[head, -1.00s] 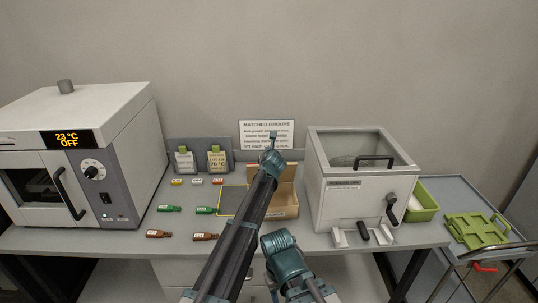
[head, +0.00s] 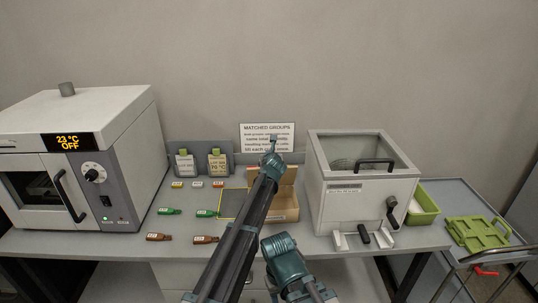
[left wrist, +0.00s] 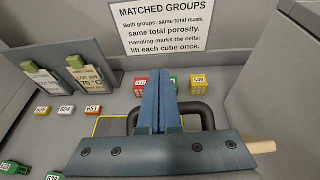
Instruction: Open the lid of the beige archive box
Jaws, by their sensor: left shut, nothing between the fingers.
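The beige archive box (head: 286,214) stands on the bench left of the grey lidded chamber, partly hidden by my left arm. A tan panel (head: 288,177) rises at its back and looks like the lid standing up; how far it leans I cannot tell. My left gripper (head: 272,146) is above and behind the box, its fingers shut and empty, in front of the wall sign. In the left wrist view the closed blue fingers (left wrist: 161,76) point toward the sign, and a beige edge (left wrist: 259,146) shows beside the gripper. My right gripper is not in view.
The grey chamber (head: 340,205) stands close on the right, the oven (head: 125,165) at left. In the left wrist view red, green and yellow cubes (left wrist: 198,85) sit beyond the fingers.

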